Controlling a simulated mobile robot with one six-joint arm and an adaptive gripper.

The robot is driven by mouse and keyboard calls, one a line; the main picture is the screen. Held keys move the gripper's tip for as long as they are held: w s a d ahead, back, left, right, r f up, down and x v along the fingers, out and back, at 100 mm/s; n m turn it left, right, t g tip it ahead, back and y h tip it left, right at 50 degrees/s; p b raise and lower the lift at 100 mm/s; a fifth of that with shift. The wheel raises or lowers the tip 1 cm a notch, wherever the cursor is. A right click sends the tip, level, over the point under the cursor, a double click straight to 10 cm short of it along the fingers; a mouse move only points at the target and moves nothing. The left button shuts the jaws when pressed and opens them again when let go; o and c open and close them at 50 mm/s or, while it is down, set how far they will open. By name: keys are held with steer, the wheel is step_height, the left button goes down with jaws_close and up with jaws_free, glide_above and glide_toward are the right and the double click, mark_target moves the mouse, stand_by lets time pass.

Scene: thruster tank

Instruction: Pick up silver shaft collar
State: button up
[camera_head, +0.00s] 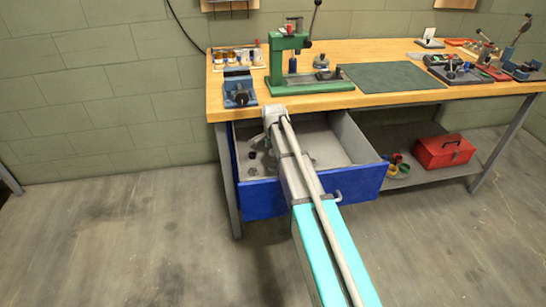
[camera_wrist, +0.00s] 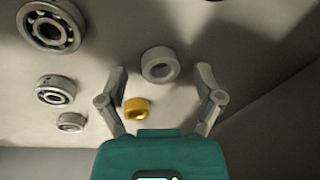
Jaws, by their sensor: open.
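A plain silver-grey ring, the silver shaft collar (camera_wrist: 146,66), lies on the drawer floor in the wrist view. My gripper (camera_wrist: 161,73) is open, with one fingertip to the left and one to the right of the collar in the picture. The fingers appear apart from it, and the height between them is hard to judge. A brass-coloured ring (camera_wrist: 137,102) lies just below the collar in the picture, also between the fingers. In the head view my arm reaches into the open blue drawer (camera_head: 280,198), and I cannot make out the collar there.
Ball bearings lie left of the gripper: a large one (camera_wrist: 51,10), a middle one (camera_wrist: 55,81) and a small one (camera_wrist: 70,115). Drawer walls surround the parts. The wooden bench top (camera_head: 390,96) overhangs the drawer's back, with a green press (camera_head: 275,65) above.

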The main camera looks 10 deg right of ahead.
stand_by(0.6)
steer(key=c, duration=1)
steer(key=shift+c, duration=0.2)
steer(key=shift+r, duration=0.15)
step_height(320, 180, up, 2)
steer(key=p, duration=0.2)
steer(key=shift+p, duration=0.3)
steer(key=s+d+r+p, duration=0.1)
steer(key=s+r+p, duration=0.2)
steer(key=s, duration=0.1)
steer(key=s+d+r+p, duration=0.1)
steer(key=s+r+p, duration=0.3)
steer(key=s, duration=0.1)
steer(key=s+d+r+p, duration=0.2)
steer(key=s+r+p, duration=0.1)
steer(key=s, duration=0.1)
steer(key=shift+s+r, duration=0.2)
steer(key=shift+r, duration=0.1)
